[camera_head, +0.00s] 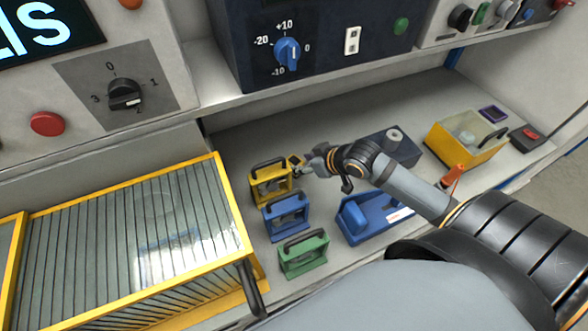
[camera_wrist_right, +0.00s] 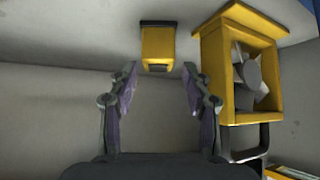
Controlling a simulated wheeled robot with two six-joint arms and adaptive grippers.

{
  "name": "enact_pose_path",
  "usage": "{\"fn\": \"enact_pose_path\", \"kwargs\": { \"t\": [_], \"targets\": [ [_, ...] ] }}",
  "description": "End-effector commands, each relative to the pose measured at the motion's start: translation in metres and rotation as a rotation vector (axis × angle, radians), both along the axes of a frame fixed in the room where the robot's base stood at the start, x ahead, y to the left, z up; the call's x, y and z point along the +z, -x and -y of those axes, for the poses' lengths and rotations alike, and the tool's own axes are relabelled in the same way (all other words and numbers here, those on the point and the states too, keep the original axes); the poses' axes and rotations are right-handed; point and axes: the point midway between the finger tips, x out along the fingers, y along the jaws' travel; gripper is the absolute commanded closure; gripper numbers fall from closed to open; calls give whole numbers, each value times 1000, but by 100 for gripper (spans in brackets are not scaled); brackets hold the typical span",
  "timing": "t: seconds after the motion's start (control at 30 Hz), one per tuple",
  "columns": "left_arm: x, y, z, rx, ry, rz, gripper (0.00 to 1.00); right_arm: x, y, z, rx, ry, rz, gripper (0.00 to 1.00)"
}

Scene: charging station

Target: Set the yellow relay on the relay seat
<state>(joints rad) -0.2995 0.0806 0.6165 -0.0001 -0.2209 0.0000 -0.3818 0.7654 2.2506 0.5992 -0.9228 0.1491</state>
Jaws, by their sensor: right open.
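A small yellow block with dark ends, which looks like the yellow relay (camera_wrist_right: 157,47), stands beyond my right fingertips in the right wrist view. In the head view the relay (camera_head: 296,161) is beside a yellow handled frame (camera_head: 270,185). My right gripper (camera_head: 309,167) is just to the relay's right. In the wrist view my right gripper (camera_wrist_right: 160,78) is open, with the relay lined up with the gap between its fingers and nothing held. I cannot tell which thing is the relay seat. My left gripper is not in view.
Blue (camera_head: 285,216) and green (camera_head: 303,254) handled frames stand in front of the yellow one. A blue device (camera_head: 372,218) and a dark box (camera_head: 400,147) lie near my right arm. A yellow-sided box (camera_head: 465,142) stands farther right. An overhanging panel (camera_head: 310,40) is behind.

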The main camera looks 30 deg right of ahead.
Motion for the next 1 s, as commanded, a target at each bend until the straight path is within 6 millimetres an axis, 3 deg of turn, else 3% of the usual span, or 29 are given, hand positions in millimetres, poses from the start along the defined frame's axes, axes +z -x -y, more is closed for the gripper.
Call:
{"fn": "enact_pose_path", "kwargs": {
  "t": [0.13, 0.5, 0.87, 1.0],
  "targets": [
    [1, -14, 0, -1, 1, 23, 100, 0, -2, -1, 1, -1, 1, 51],
    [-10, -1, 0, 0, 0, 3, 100, -26, -34, -9, -4, -5, 0, 51],
    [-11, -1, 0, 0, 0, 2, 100, -33, -40, -11, 1, 0, -1, 51],
    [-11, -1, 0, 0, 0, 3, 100, -33, -40, -11, 1, 0, -1, 70]
  ]
}}
